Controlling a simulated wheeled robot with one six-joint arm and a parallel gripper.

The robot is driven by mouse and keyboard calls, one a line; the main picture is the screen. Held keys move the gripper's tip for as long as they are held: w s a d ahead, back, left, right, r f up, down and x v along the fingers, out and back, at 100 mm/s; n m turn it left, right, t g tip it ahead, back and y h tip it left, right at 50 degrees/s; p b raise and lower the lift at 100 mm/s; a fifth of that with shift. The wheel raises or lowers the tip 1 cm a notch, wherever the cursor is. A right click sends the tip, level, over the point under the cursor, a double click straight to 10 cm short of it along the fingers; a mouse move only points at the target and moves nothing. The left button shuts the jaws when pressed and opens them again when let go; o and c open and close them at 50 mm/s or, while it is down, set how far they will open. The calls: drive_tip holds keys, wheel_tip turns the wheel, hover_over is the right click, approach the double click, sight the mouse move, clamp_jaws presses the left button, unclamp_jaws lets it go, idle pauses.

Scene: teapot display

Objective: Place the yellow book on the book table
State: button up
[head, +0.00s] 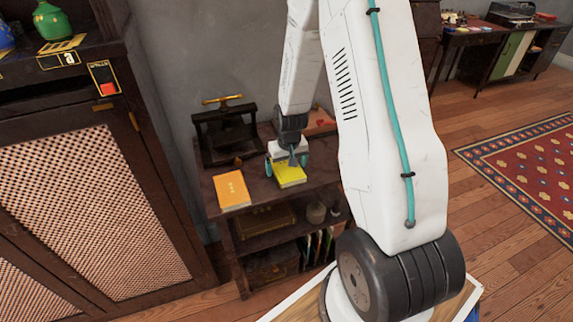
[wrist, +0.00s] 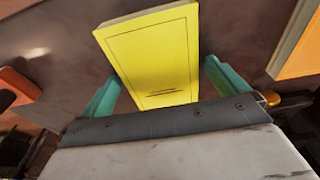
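The yellow book (head: 289,174) is at the top of a small dark table (head: 258,203), close to the front edge. In the wrist view its yellow cover (wrist: 155,55) fills the space between my two teal fingers. My gripper (head: 287,166) points down at it, one finger on each side. The wrist view shows the fingers wide apart (wrist: 160,80). The left fingertip meets the book's edge in the picture, and a thin gap seems to show at the right one. I cannot tell whether they grip it, or whether it rests flat.
An orange book (head: 232,190) lies on the same table, left of the yellow one. A dark press (head: 225,130) stands behind it. A lattice-front cabinet (head: 90,205) is close on the left. Lower shelves hold jars and upright books. Open floor and a patterned rug (head: 525,165) are at right.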

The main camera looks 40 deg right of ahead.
sight(289, 171)
drive_tip(key=shift+r, duration=0.1)
drive_tip(key=s+a+r, duration=0.3)
drive_tip(key=r, duration=0.7)
drive_tip(key=s+a+r, duration=0.3)
drive_tip(key=r, duration=0.8)
drive_tip(key=s+a+r+n, duration=0.1)
drive_tip(key=s+a+r, duration=0.2)
drive_tip(key=s, duration=0.4)
drive_tip(key=s+a+r+n, duration=0.1)
drive_tip(key=s+a+r, duration=0.2)
drive_tip(key=s, duration=0.4)
drive_tip(key=s+a+r+n, duration=0.1)
drive_tip(key=s+a+r, duration=0.3)
drive_tip(key=s, duration=0.3)
drive_tip(key=shift+s+r+g, duration=0.25)
drive_tip(key=shift+r+g, duration=0.05)
drive_tip(key=shift+r, duration=0.35)
